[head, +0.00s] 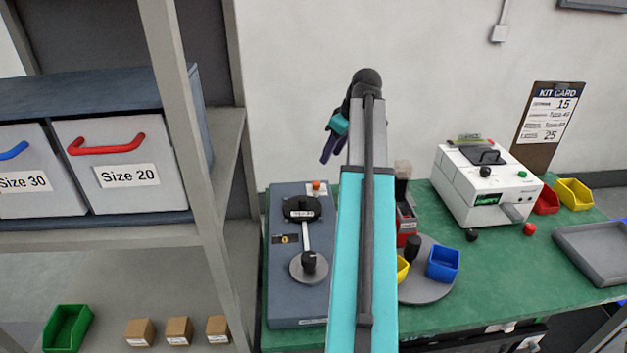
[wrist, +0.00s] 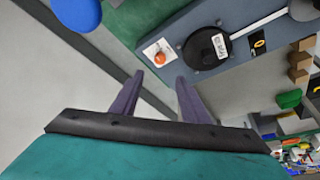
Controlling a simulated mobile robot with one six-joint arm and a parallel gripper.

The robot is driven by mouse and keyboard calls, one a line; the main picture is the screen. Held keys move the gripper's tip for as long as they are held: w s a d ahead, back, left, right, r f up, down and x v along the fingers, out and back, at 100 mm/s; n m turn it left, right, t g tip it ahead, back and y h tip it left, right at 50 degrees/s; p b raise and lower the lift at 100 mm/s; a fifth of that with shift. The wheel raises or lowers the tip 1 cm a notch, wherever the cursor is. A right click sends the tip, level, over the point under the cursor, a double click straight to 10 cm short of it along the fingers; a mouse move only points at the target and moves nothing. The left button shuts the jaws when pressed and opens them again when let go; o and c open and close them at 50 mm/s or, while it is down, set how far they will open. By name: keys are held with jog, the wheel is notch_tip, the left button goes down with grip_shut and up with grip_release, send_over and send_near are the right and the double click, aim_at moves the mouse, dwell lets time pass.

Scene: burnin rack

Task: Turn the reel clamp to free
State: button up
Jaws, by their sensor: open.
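A blue-grey unit (head: 290,225) stands at the left end of the green bench in the head view. It carries a black labelled hub (head: 301,208), a pale bar (head: 305,236) and a grey disc (head: 299,272) with a black knob (head: 309,262). No readable label shows which part is the reel clamp. The wrist view shows the black hub (wrist: 203,52), the bar (wrist: 258,27) and an orange button (wrist: 159,58). My gripper (head: 327,152) is raised above and behind the unit. Its dark fingers (wrist: 158,80) are apart and empty, clear of the hub.
A shelf rack (head: 190,110) with grey bins rises close on the left. Right of my arm stand a round turntable (head: 432,286) with a blue bin (head: 443,264), and a white machine (head: 484,185). A kit card (head: 548,125) leans at the back. Green bench top is bare at the front.

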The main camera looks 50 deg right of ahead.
aim_at(317, 183)
dwell(0.4)
jog(key=shift+p+x, duration=1.45)
jog(key=shift+x, duration=5.4)
jog(key=c, duration=1)
